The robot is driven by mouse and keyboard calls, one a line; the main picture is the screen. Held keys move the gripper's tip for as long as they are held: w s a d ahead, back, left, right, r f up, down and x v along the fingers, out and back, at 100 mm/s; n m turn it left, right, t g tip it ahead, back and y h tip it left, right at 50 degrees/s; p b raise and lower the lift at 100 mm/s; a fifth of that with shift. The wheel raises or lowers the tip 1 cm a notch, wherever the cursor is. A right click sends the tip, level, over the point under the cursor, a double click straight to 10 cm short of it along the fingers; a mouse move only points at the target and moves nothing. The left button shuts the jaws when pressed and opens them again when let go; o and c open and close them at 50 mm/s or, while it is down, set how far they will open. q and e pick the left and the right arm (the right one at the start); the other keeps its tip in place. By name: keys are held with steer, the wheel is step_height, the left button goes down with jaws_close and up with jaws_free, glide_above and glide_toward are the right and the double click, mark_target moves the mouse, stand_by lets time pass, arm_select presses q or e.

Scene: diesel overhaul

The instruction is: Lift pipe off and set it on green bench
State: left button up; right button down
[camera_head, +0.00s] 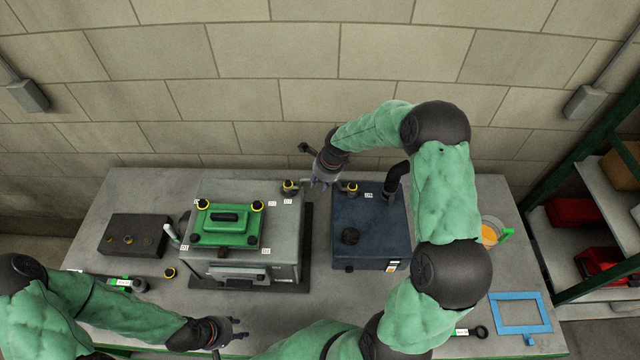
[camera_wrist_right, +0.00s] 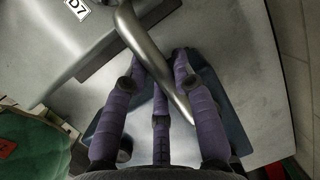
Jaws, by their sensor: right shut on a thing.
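A bare-metal curved pipe (camera_wrist_right: 150,55) runs between the purple fingers of my right gripper (camera_wrist_right: 160,70) in the right wrist view, and the gripper is shut on it. In the head view my right gripper (camera_head: 323,183) is in the gap between the grey engine block (camera_head: 285,225) and the dark blue tank (camera_head: 370,225), and it mostly hides the pipe. I cannot tell whether the pipe's ends touch either one. My left gripper (camera_head: 236,328) is empty, with its fingers apart, near the front of the bench. The bench (camera_head: 115,195) has a grey top with green edging.
Yellow-ringed fittings (camera_head: 289,187) flank the gap, with another (camera_head: 352,188) on the tank. A green cover (camera_head: 226,225) sits on the engine. A dark box (camera_head: 135,236) stands at left. A blue frame (camera_head: 520,313) and a cup (camera_head: 491,231) are at right. Bare benchtop shows at back left.

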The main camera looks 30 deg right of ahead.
steer(key=shift+w+r, duration=0.1)
steer(key=shift+w+d+r, duration=0.1)
steer(key=shift+r, duration=0.45)
arm_select(q)
steer(key=shift+f+b, duration=1.6)
steer(key=shift+r+p, duration=0.85)
arm_select(e)
steer(key=s+a+r, duration=0.1)
steer(key=s+r, duration=1.3)
arm_select(q)
steer(key=shift+r, duration=0.1)
arm_select(e)
steer(key=shift+s+r, duration=0.1)
arm_select(q)
step_height(320, 180, up, 2)
steer(key=shift+r+p, duration=0.1)
steer(key=shift+p, duration=1.05)
arm_select(e)
step_height(320, 180, up, 3)
steer(key=shift+f, duration=0.15)
steer(key=shift+f, duration=0.1)
